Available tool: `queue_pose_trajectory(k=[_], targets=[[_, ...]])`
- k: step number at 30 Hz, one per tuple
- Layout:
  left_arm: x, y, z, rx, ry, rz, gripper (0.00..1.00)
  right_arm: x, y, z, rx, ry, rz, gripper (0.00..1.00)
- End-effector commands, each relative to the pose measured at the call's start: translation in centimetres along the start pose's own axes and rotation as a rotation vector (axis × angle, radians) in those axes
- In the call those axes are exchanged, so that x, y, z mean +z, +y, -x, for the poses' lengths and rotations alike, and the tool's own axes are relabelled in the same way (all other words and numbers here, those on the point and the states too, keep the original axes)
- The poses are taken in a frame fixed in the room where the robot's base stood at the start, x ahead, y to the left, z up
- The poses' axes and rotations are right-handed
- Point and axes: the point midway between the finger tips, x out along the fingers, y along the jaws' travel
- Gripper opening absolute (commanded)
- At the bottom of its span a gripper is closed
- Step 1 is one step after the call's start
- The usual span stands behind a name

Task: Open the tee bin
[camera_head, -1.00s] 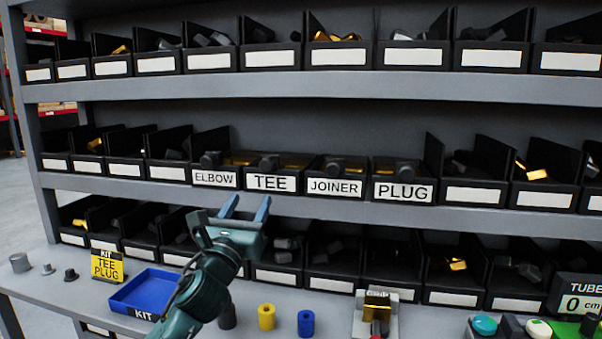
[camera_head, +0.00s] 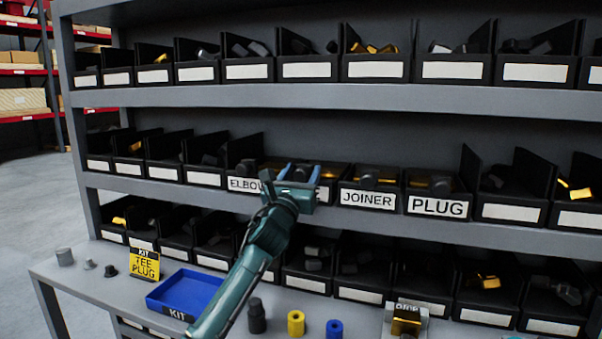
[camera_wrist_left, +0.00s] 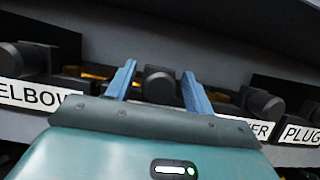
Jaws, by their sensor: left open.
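The tee bin (camera_head: 323,193) sits in the middle shelf row between the elbow bin (camera_head: 243,184) and the joiner bin (camera_head: 367,198). Its label is mostly hidden behind my left gripper (camera_head: 299,172). In the left wrist view, a dark round knob (camera_wrist_left: 159,85) on the tee bin's front shows between the two blue fingers of my left gripper (camera_wrist_left: 158,74). The fingers are open, one on each side of the knob, with gaps; I cannot tell the depth between them. The bin looks level with its neighbours.
The plug bin (camera_head: 436,206) is right of the joiner bin. Open bins fill the shelves above and below. On the bench are a blue kit tray (camera_head: 186,290), a yellow tee plug card (camera_head: 145,265), a yellow cylinder (camera_head: 296,323) and a blue one (camera_head: 334,328).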

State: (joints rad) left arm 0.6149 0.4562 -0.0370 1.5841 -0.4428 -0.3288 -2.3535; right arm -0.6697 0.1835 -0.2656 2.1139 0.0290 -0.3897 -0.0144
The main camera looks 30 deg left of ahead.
Motion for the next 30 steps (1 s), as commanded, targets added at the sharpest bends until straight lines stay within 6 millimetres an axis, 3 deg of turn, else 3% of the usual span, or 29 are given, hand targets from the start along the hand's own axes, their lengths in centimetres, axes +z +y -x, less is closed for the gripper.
queue_pose_trajectory(k=[7,26,30], targets=[[-0.04,-0.01,-0.04,0.0,0.001,0.0,0.53,0.09,0.07,-0.05,0.002,-0.002,-0.001,0.36],[-0.03,0.0,-0.01,0.0,0.001,0.0,0.01,-0.44,0.0,0.05,0.0,0.009,-0.001,0.36],[-0.01,0.01,0.01,0.0,0.001,0.0,0.0,-0.45,-0.03,0.06,-0.001,0.009,-0.002,0.36]])
